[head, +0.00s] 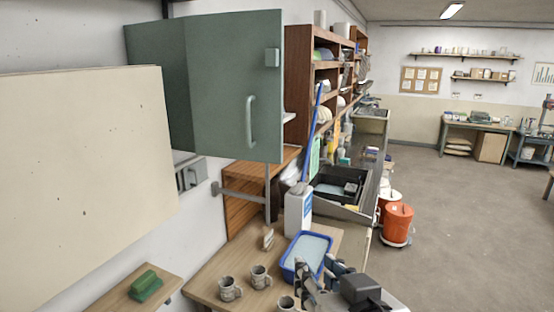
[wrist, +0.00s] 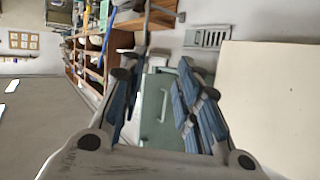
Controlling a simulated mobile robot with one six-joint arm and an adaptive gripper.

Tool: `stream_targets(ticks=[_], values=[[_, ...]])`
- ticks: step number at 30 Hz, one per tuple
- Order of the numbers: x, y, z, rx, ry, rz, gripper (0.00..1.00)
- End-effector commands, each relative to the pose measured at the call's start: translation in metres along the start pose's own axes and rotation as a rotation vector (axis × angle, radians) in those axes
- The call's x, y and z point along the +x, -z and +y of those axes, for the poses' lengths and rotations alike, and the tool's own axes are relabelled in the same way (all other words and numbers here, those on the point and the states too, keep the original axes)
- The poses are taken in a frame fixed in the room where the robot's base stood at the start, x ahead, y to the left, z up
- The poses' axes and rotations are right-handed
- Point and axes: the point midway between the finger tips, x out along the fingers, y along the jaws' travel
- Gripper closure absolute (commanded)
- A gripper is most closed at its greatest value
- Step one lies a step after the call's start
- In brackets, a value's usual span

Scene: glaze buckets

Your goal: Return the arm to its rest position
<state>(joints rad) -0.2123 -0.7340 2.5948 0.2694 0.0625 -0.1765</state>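My gripper (head: 322,280) is at the bottom of the head view, over the front right of the wooden table. Its fingers with blue pads also show in the wrist view (wrist: 155,78), spread well apart with nothing between them. The green cabinet (wrist: 154,110) shows through the gap, some way beyond. In the head view my gripper is close to the blue tub (head: 306,255) and to a grey mug (head: 286,303); I cannot tell whether it touches either.
Two more mugs (head: 230,288) and a white jug (head: 298,211) stand on the table (head: 206,283). The green cabinet (head: 236,85) hangs above. An orange bucket (head: 397,224) stands on the floor. The floor (head: 450,235) at right is clear.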

Motion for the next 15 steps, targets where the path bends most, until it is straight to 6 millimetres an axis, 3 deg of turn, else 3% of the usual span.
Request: stream_targets(ticks=[1, 7, 15], values=[[0.008, -0.034, 0.005, -0.001, -0.006, -0.042, 0.70], [0.019, -0.149, 0.028, 0.004, -0.043, -0.274, 0.70], [0.009, -0.292, 0.062, 0.035, -0.135, -0.592, 0.70]])
